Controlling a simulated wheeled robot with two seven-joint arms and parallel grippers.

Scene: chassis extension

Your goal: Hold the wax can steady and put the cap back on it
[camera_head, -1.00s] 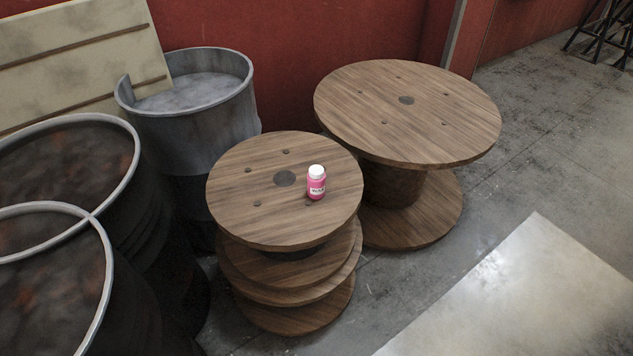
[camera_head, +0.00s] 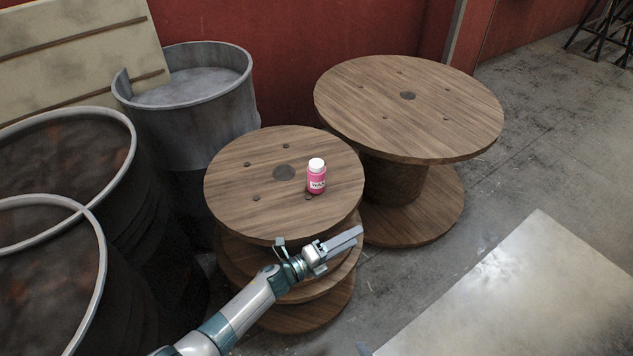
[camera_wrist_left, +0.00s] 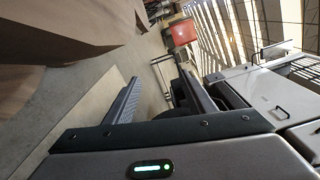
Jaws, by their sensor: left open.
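The wax can (camera_head: 317,182) is a small pink bottle with a white label. It stands upright on the right part of the smaller wooden spool's top (camera_head: 240,205). A white cap (camera_head: 316,164) sits on top of it; I cannot tell how firmly. My left gripper (camera_head: 345,241) has come in from below. It is in front of and below the can in the picture, near the spool's front right edge, apart from the can. In the left wrist view its two fingers (camera_wrist_left: 160,98) are spread with nothing between them. My right gripper is not seen.
A larger wooden spool (camera_head: 450,100) stands behind to the right. A grey drum (camera_head: 190,125) and dark barrels (camera_head: 150,215) crowd the left side. A pale sheet (camera_head: 530,290) lies on the floor at the lower right. The spool top around the can is mostly clear.

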